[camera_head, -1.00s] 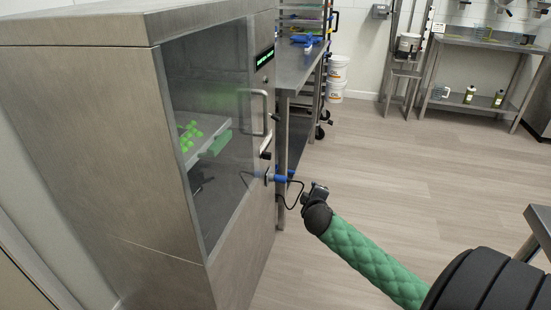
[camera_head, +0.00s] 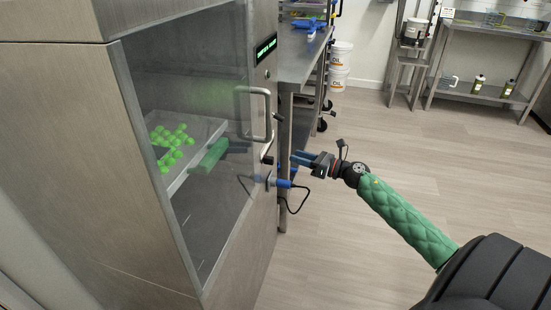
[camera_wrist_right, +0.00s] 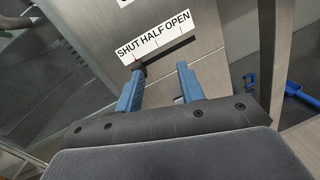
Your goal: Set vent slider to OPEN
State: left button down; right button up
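The vent slider is a small dark knob (camera_wrist_right: 139,70) in a slot under a white label (camera_wrist_right: 153,38) reading SHUT, HALF, OPEN. The knob is at the SHUT end of the slot. In the head view a small black knob (camera_head: 267,159) on the front of the steel cabinet (camera_head: 262,215), below the door handle, looks like the slider. My right gripper (camera_head: 298,158) is just right of it, pointing at the cabinet. In the right wrist view the right gripper (camera_wrist_right: 161,74) has its blue fingers apart, with the left fingertip close to the knob; contact is unclear. My left gripper is out of view.
A vertical door handle (camera_head: 256,115) sticks out above the slider. A steel table (camera_head: 305,62) stands behind the cabinet. The floor (camera_head: 400,150) to the right is clear.

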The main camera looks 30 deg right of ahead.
aim_at(269, 160)
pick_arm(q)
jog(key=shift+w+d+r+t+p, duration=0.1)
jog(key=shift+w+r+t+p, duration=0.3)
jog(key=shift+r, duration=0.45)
pick_arm(e)
jog(key=w+a+n+g+y, duration=0.2)
jog(key=w+a+n, duration=0.2)
jog(key=a, duration=0.3)
jog(key=shift+a+f, duration=0.35)
jog(key=shift+f, duration=0.05)
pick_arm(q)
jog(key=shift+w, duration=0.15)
pick_arm(e)
grip_shut()
